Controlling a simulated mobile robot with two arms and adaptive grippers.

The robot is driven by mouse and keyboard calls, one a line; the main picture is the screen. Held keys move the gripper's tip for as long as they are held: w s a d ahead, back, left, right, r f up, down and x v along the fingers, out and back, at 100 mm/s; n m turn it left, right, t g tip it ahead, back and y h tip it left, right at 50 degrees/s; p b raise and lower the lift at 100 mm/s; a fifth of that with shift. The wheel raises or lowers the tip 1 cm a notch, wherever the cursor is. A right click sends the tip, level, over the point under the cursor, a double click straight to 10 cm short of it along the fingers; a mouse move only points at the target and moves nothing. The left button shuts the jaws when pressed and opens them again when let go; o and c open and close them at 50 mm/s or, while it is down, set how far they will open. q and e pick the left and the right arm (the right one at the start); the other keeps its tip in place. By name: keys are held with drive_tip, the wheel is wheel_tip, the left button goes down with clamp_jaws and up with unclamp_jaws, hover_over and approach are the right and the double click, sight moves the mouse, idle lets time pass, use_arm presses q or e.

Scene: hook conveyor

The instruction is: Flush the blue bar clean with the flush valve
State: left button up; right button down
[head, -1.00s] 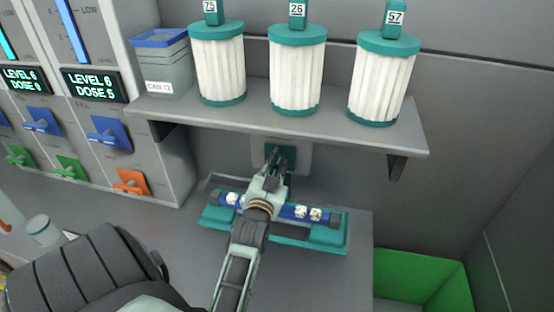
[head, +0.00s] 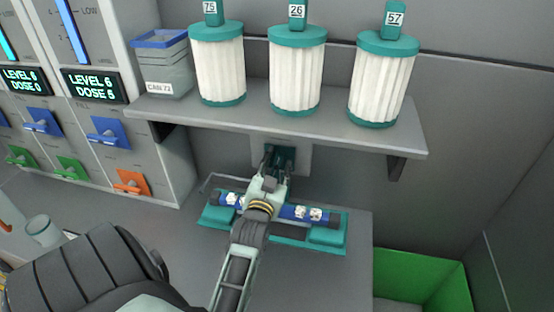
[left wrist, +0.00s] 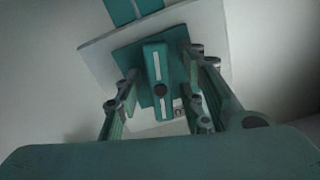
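The blue bar (head: 290,210) lies across a teal cradle (head: 328,236) on the counter, with white lumpy patches on it. My left arm hides its middle. The flush valve is a teal handle on a plate on the wall behind the bar; the handle (left wrist: 158,75) shows clearly in the left wrist view. My left gripper (head: 279,153) is at the valve, with one finger on each side of the handle. In the left wrist view the fingers (left wrist: 160,68) stand apart with gaps beside the handle. My right gripper is not in view.
A shelf (head: 300,122) above the valve holds three white filter cartridges (head: 296,75) and a grey can (head: 163,65) with a blue lid. Dispensers with levers (head: 110,133) stand at left. A green bin (head: 420,280) is at lower right.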

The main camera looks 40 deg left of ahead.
use_arm(q)
drive_tip(key=shift+r, duration=0.1)
wheel_tip(320, 180, up, 10)
drive_tip(key=shift+f, duration=0.1)
idle(0.4)
idle(0.5)
